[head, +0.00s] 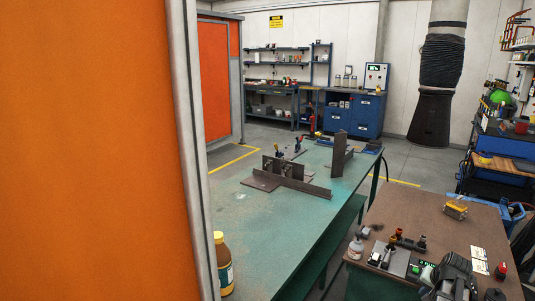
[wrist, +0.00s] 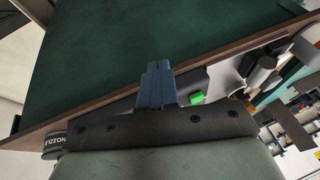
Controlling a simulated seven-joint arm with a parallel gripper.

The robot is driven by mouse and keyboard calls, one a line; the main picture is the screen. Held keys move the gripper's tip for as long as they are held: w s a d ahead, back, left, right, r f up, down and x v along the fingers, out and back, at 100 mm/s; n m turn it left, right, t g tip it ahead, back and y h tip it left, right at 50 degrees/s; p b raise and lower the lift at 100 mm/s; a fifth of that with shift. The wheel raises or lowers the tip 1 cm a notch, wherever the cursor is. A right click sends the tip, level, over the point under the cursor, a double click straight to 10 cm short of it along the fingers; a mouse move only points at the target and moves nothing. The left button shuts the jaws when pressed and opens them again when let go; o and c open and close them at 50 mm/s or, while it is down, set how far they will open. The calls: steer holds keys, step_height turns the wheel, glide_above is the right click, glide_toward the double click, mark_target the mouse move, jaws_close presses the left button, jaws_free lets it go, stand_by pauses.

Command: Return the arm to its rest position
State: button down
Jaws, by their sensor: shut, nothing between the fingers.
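My gripper (wrist: 158,68) shows in the wrist view, its two blue fingers together with nothing between them. Its fingertips lie in front of a dark green surface (wrist: 130,35) with a brown edge; I cannot tell how far apart they are. I do not make out my gripper in the head view.
The head view shows a brown-topped bench (head: 415,212) with tools at the lower right and a green welding table (head: 245,225) with steel plates. A brown bottle (head: 222,268) stands at its near corner. An orange screen (head: 90,150) blocks the left. A round pot (wrist: 54,142) shows in the wrist view.

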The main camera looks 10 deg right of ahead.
steer(key=s+a+f+n+g+y, duration=0.1)
steer(key=s+a+f+n+g, duration=0.3)
steer(key=a+f, duration=0.9)
steer(key=s+a+f+g+y, duration=0.2)
steer(key=s+a+f, duration=0.3)
steer(key=a+f, duration=0.75)
steer(key=s+a+f+n+g, duration=0.2)
steer(key=s+a+f, duration=0.2)
steer(key=s+a, duration=0.2)
steer(key=s+a+f+n+g+h, duration=0.1)
steer(key=s+a+f+n, duration=0.1)
steer(key=s+a+f, duration=0.2)
steer(key=s+a+f+n+g, duration=0.2)
steer(key=s+a+f, duration=0.2)
steer(key=s+a, duration=0.4)
steer(key=a, duration=0.3)
steer(key=shift+s+a+f+g+h, duration=0.3)
steer(key=shift+s+a+f, duration=0.05)
steer(key=shift+s+f, duration=0.05)
